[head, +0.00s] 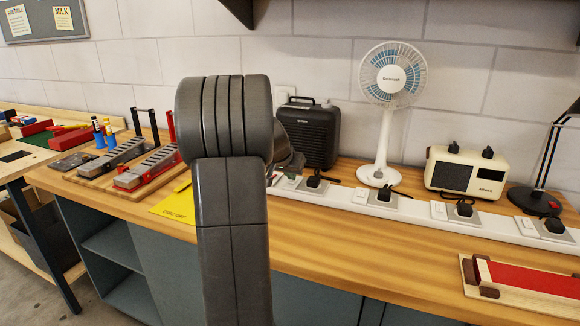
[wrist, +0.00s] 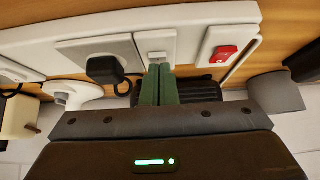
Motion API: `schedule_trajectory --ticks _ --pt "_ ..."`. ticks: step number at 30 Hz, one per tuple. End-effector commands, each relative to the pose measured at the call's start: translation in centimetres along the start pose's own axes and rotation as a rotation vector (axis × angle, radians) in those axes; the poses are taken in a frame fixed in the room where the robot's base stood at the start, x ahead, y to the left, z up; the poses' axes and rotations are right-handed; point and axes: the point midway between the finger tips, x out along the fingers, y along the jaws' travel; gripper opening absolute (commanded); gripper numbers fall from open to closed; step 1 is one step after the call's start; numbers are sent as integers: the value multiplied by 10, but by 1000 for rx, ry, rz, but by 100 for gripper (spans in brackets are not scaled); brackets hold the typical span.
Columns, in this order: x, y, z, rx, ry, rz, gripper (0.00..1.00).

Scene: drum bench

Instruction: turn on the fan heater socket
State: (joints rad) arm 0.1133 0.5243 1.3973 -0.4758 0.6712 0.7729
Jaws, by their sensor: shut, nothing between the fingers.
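The black fan heater (head: 312,138) stands against the wall in the head view; its ribbed dark body (wrist: 200,88) shows behind the fingers in the wrist view. The white power strip (head: 407,205) runs along the bench. A black plug (wrist: 104,70) sits in the socket near the heater, and a white switch (wrist: 155,42) is beside it. My gripper (wrist: 161,68) is shut and empty, with its green fingertips right at the lower edge of that switch. I cannot tell whether they touch it. My arm hides the fingers in the head view.
A red switch (wrist: 224,52) is close beside the fingers on the strip. A white fan (head: 387,120), a cream toaster-like appliance (head: 466,172) and a desk lamp (head: 536,201) stand along the strip. A yellow sheet (head: 176,207) lies left of my arm.

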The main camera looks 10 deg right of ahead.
Motion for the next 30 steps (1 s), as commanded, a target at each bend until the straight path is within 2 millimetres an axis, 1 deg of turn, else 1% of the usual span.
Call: schedule_trajectory --ticks 12,18,19,26,30 --pt "2 0 2 0 0 -1 0" --pt "7 0 9 1 2 -1 0" --pt "4 0 6 1 2 -1 0" --pt "3 0 5 1 1 0 0" --pt "0 0 2 1 2 -1 0"
